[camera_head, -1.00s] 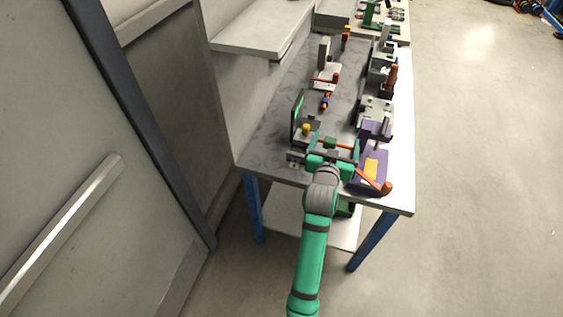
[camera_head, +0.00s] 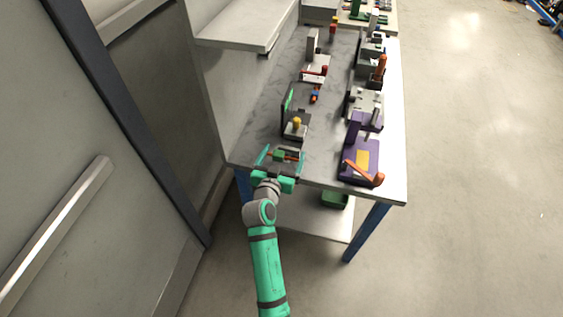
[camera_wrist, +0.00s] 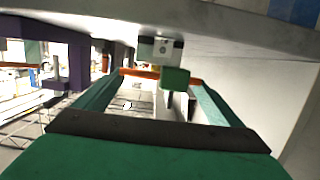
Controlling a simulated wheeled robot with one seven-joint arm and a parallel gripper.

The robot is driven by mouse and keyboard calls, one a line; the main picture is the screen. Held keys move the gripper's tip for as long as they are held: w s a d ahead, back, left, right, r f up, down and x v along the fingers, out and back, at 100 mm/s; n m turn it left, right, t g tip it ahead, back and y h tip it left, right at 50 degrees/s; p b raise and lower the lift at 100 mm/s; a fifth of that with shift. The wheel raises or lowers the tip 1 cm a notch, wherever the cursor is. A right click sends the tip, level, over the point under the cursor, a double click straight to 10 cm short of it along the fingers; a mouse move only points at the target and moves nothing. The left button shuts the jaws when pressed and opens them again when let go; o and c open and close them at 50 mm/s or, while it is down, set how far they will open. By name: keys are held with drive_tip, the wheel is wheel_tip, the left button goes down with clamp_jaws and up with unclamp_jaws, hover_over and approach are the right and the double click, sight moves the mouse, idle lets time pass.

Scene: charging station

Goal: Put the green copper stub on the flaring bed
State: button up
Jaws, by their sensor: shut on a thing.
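My gripper (camera_head: 284,152) is shut on the green copper stub (camera_head: 279,155), an orange-copper rod with a green block at its middle. The rod lies crosswise between the two teal fingers, over the near left end of the bench. In the wrist view the green block (camera_wrist: 175,78) hangs between the fingers, and the rod's ends meet the fingertips. A grey fixture with a yellow knob (camera_head: 296,122) stands just beyond my gripper and looks like the flaring bed, but I cannot be sure. I cannot tell whether the stub touches anything below.
A purple fixture with an orange handle (camera_head: 360,160) stands at the near right of the bench (camera_head: 325,140). A dark upright panel with a green strip (camera_head: 288,100) is behind the yellow knob. Grey fixtures line the right edge (camera_head: 365,103). A shelf (camera_head: 245,30) overhangs at left.

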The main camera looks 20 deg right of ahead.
sight(281, 162)
drive_tip(key=shift+a+f, duration=0.2)
drive_tip(key=shift+f, duration=0.75)
drive_tip(key=shift+a+f, duration=0.15)
drive_tip(key=shift+f, duration=0.8)
drive_tip(key=shift+f, duration=0.1)
drive_tip(key=o, duration=0.8)
drive_tip(key=shift+o, duration=0.2)
